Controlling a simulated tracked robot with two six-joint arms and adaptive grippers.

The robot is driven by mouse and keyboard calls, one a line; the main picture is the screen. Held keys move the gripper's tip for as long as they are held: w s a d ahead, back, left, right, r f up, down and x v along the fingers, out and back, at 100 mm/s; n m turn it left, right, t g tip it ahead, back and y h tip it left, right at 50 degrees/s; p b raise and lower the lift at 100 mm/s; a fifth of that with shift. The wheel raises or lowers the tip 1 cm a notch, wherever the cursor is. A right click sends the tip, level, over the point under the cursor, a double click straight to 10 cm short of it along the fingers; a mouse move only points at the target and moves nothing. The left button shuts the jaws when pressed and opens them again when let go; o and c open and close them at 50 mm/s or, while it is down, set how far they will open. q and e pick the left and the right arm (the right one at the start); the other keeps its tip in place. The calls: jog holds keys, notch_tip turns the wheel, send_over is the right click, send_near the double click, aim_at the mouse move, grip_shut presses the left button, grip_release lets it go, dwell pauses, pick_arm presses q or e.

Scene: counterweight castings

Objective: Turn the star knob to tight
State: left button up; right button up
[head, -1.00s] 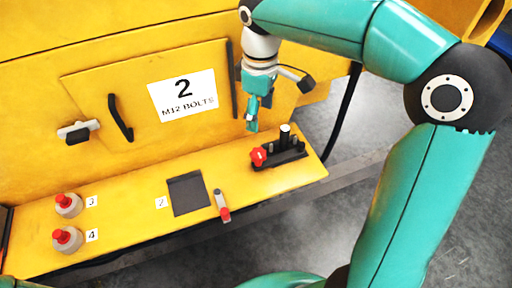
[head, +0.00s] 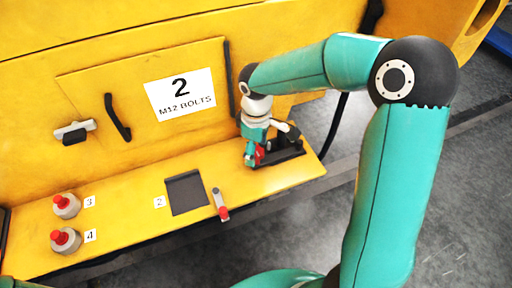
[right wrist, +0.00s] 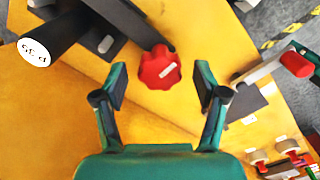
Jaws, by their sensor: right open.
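The red star knob (right wrist: 158,67) sits on a dark fixture (right wrist: 140,28) in the right wrist view, with a small pale mark on its face. In the head view the knob (head: 259,153) shows partly behind my right gripper (head: 249,160), which is down at the fixture on the yellow ledge. In the right wrist view my right gripper (right wrist: 161,88) is open. Its two fingers stand on either side of the knob, with gaps on both sides, and the knob lies slightly beyond the tips. My left gripper is not in view.
A black post with a white marked top (right wrist: 35,52) rises beside the knob. A red-tipped lever (head: 220,204), a dark square plate (head: 187,193) and two red-topped buttons (head: 66,205) (head: 65,240) are on the ledge.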

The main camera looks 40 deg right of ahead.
jog(key=c, duration=1.2)
jog(key=shift+o, duration=0.2)
